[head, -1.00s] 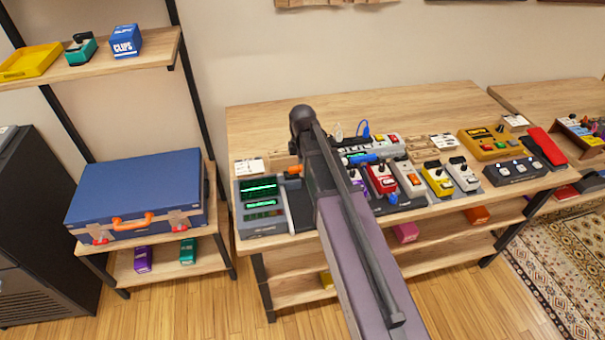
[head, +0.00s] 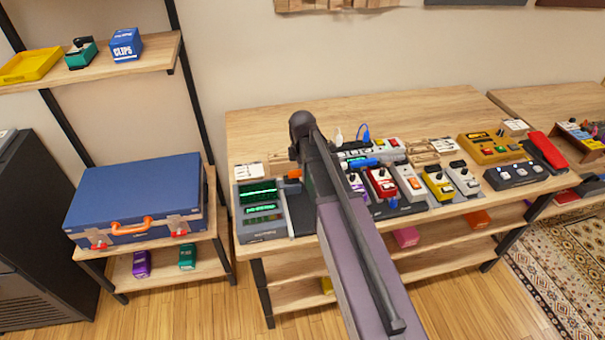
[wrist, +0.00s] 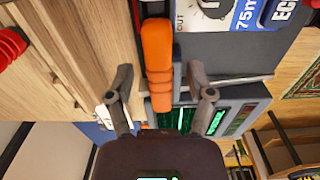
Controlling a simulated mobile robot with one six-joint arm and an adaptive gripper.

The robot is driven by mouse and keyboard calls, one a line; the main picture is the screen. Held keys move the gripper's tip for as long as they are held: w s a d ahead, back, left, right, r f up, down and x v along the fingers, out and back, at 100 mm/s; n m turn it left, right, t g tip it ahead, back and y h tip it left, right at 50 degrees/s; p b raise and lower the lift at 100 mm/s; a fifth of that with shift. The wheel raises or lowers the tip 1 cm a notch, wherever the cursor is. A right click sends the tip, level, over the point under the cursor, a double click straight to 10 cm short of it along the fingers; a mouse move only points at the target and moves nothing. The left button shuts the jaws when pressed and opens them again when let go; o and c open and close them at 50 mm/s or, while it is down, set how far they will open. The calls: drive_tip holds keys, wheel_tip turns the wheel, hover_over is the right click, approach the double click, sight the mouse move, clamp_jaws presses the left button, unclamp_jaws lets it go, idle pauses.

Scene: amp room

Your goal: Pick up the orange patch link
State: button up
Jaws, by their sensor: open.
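The orange patch link (wrist: 157,50) is a long, rounded orange piece in the middle of the wrist view, running up and down the picture. In the head view a small orange part (head: 293,174) shows beside my arm on the table; the rest is hidden. My gripper (wrist: 158,72) is open, with one finger on each side of the link's lower part in the wrist view. I cannot tell whether the fingers are level with it or still above it. No contact is visible. In the head view my arm covers the gripper.
A grey device with green screens (head: 262,206) stands left of the link. Several pedals, including a red one (head: 380,181), sit close on the right. A wooden table (head: 260,125) has bare space at the back. A blue case (head: 135,195) lies on the left shelf.

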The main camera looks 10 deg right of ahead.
drive_tip(key=shift+f, duration=0.25)
idle(0.5)
clamp_jaws()
